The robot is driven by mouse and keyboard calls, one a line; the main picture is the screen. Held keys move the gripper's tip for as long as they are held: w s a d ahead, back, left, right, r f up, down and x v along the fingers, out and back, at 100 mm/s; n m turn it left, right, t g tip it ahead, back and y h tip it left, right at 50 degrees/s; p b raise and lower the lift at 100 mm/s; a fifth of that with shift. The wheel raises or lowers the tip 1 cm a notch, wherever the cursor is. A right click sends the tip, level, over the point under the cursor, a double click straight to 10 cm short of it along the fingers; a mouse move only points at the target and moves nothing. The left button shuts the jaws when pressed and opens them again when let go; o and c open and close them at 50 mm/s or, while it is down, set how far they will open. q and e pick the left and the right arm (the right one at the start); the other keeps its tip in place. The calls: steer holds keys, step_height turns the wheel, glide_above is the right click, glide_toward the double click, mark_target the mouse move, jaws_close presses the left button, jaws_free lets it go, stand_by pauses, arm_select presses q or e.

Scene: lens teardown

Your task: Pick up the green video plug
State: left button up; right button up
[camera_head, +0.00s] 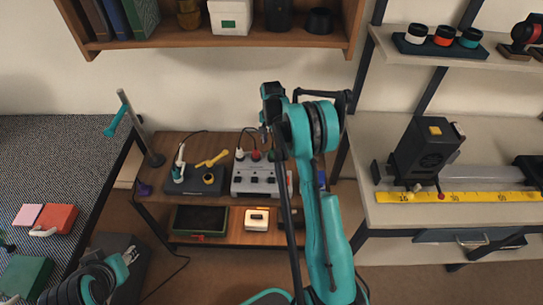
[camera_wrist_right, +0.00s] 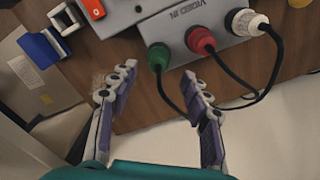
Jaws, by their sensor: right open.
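The green video plug (camera_wrist_right: 158,57) is plugged into the edge of a grey box (camera_wrist_right: 190,20) marked VIDEO IN. A red plug (camera_wrist_right: 200,40) and a white plug (camera_wrist_right: 245,22) sit beside it, each with a black cable. My right gripper (camera_wrist_right: 160,80) is open and empty. Its fingertips are spread to either side, with the green plug just beyond the gap between them. In the head view the grey box (camera_head: 250,182) stands on a wooden shelf, and my right gripper (camera_head: 265,135) is over its back edge. My left gripper (camera_head: 129,256) is at lower left, away from the box; its opening is unclear.
A dark device (camera_head: 190,187) with a yellow-handled tool lies left of the grey box. A metal post (camera_head: 150,150) stands at the shelf's left end. In the wrist view a blue-and-white object (camera_wrist_right: 45,45) lies left of the box. A bench (camera_head: 400,213) with a yellow ruler is at right.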

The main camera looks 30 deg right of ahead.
mark_target(272, 149)
step_height(272, 149, down, 6)
steer(key=b, duration=0.2)
steer(key=shift+d+b, duration=0.15)
steer(key=shift+b, duration=0.15)
steer(key=shift+r, duration=0.15)
jaws_close()
